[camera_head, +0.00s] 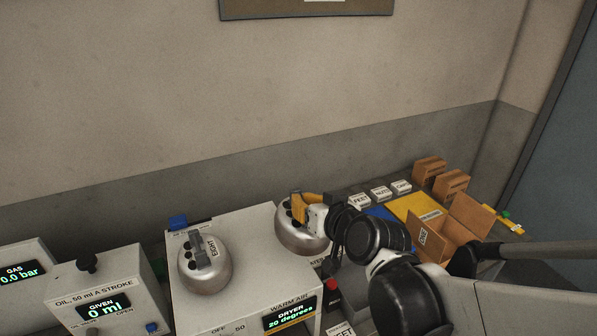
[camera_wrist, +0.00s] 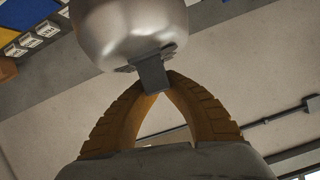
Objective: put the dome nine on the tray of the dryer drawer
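My gripper (camera_head: 302,206), with yellow fingers, is at the back right corner of the white dryer (camera_head: 250,232). It is shut on the grey handle (camera_wrist: 153,73) of a silver dome (camera_head: 293,236). The dome fills the upper middle of the wrist view (camera_wrist: 130,28). No number shows on this dome, so I cannot tell if it is dome nine. I cannot tell whether it rests on the dryer or hangs just above it. A second silver dome, marked EIGHT (camera_head: 205,272), sits on the dryer top at the left. I cannot make out the drawer's tray.
The dryer's display (camera_head: 290,315) reads 20 degrees. A red knob (camera_head: 333,286) is right of the dryer. An oil box (camera_head: 107,290) stands left. An open cardboard box (camera_head: 455,230), a yellow mat (camera_head: 413,206) and small labelled boxes (camera_head: 380,193) lie at right.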

